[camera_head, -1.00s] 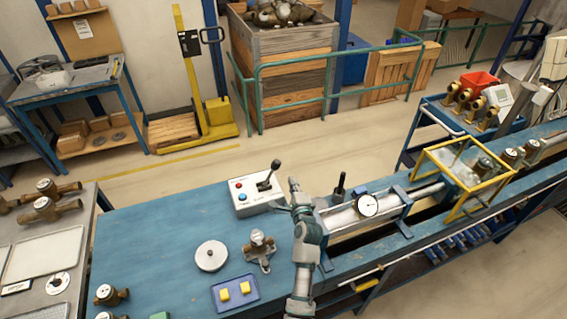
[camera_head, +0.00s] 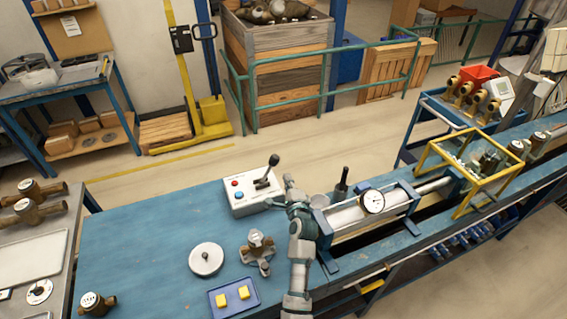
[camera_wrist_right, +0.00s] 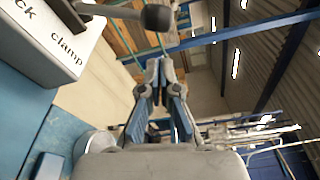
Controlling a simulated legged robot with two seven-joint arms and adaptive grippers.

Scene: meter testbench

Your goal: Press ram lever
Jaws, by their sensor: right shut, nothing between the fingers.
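A light grey control box (camera_head: 250,198) with red and blue buttons stands on the blue bench. Its black-knobbed lever (camera_head: 268,172) tilts to the right. In the right wrist view the lever's dark knob (camera_wrist_right: 157,17) shows at the top, and the box (camera_wrist_right: 45,45) reads "clamp" at upper left. My right gripper (camera_head: 289,185) is just right of the box and lever, apart from the knob. In the wrist view its fingers (camera_wrist_right: 161,65) are close together and empty. The left gripper is out of view.
A ram cylinder with a dial gauge (camera_head: 372,201) lies right of my right arm, with a dark upright handle (camera_head: 342,183) behind it. A yellow guard frame (camera_head: 478,183) stands farther right.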

